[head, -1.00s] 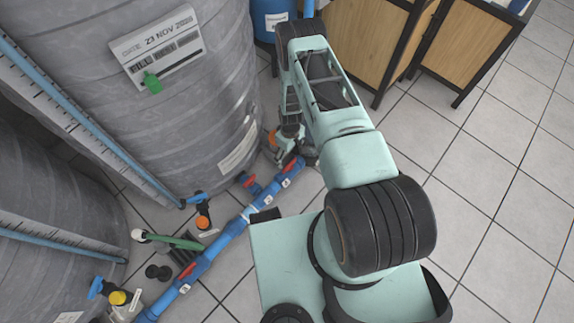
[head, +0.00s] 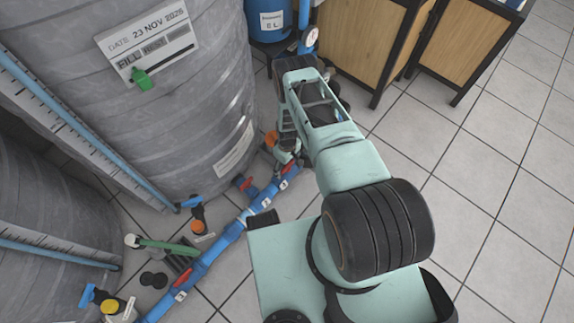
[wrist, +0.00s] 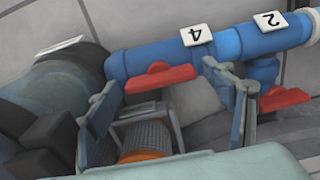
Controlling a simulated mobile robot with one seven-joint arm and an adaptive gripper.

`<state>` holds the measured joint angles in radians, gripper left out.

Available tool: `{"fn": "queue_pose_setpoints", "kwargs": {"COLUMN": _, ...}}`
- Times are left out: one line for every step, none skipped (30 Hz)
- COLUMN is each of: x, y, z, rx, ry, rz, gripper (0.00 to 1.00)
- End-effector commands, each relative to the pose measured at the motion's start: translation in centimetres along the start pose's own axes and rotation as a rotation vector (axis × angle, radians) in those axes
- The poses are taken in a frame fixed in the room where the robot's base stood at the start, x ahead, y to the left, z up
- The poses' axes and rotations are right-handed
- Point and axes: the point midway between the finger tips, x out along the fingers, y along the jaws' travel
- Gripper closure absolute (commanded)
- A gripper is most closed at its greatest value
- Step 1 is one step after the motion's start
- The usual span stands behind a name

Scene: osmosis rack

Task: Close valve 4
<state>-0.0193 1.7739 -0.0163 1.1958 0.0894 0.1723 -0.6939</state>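In the wrist view, the number 4 tag (wrist: 197,35) shows upside down on a blue pipe (wrist: 152,57). Near it, a red valve handle (wrist: 160,77) lies roughly along the pipe. My gripper (wrist: 162,80) is open, with one finger left of this handle and the other right of it. Whether either finger touches it, I cannot tell. In the head view, my gripper (head: 286,152) is partly hidden by my arm, close to the pipe's far end.
A large grey tank (head: 175,100) stands left of my arm, with a blue container (head: 268,20) behind. Wooden cabinets (head: 365,45) stand at the back. The tiled floor (head: 490,200) on the right is clear.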

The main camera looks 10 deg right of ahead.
Motion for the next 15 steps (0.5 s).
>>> {"fn": "queue_pose_setpoints", "kwargs": {"x": -0.01, "y": 0.0, "z": -0.01, "rx": 0.0, "ry": 0.0, "rz": 0.0, "gripper": 0.33}}
{"fn": "queue_pose_setpoints", "kwargs": {"x": -0.01, "y": -0.01, "z": 0.0, "rx": 0.0, "ry": 0.0, "rz": 0.0, "gripper": 0.37}}
{"fn": "queue_pose_setpoints", "kwargs": {"x": -0.01, "y": -0.01, "z": 0.0, "rx": 0.0, "ry": 0.0, "rz": 0.0, "gripper": 0.41}}
{"fn": "queue_pose_setpoints", "kwargs": {"x": -0.01, "y": -0.01, "z": 0.0, "rx": 0.0, "ry": 0.0, "rz": 0.0, "gripper": 0.44}}
{"fn": "queue_pose_setpoints", "kwargs": {"x": -0.01, "y": -0.01, "z": 0.0, "rx": 0.0, "ry": 0.0, "rz": 0.0, "gripper": 0.48}}
{"fn": "queue_pose_setpoints", "kwargs": {"x": -0.01, "y": -0.01, "z": 0.0, "rx": 0.0, "ry": 0.0, "rz": 0.0, "gripper": 0.52}}
{"fn": "queue_pose_setpoints", "kwargs": {"x": -0.01, "y": -0.01, "z": 0.0, "rx": 0.0, "ry": 0.0, "rz": 0.0, "gripper": 0.56}}
{"fn": "queue_pose_setpoints", "kwargs": {"x": -0.01, "y": -0.01, "z": 0.0, "rx": 0.0, "ry": 0.0, "rz": 0.0, "gripper": 0.59}}
{"fn": "queue_pose_setpoints", "kwargs": {"x": -0.01, "y": -0.01, "z": 0.0, "rx": 0.0, "ry": 0.0, "rz": 0.0, "gripper": 0.62}}
{"fn": "queue_pose_setpoints", "kwargs": {"x": -0.01, "y": -0.01, "z": 0.0, "rx": 0.001, "ry": 0.0, "rz": 0.0, "gripper": 0.62}}
{"fn": "queue_pose_setpoints", "kwargs": {"x": -0.01, "y": -0.01, "z": 0.0, "rx": 0.001, "ry": 0.0, "rz": 0.0, "gripper": 0.62}}
{"fn": "queue_pose_setpoints", "kwargs": {"x": 0.0, "y": -0.01, "z": -0.01, "rx": 0.003, "ry": 0.0, "rz": 0.0, "gripper": 0.62}}
{"fn": "queue_pose_setpoints", "kwargs": {"x": 0.01, "y": 0.0, "z": -0.01, "rx": 0.006, "ry": 0.0, "rz": 0.0, "gripper": 0.62}}
{"fn": "queue_pose_setpoints", "kwargs": {"x": 0.03, "y": 0.0, "z": -0.01, "rx": 0.009, "ry": 0.0, "rz": 0.0, "gripper": 0.62}}
{"fn": "queue_pose_setpoints", "kwargs": {"x": 0.05, "y": -0.01, "z": -0.01, "rx": 0.015, "ry": 0.0, "rz": 0.0, "gripper": 0.62}}
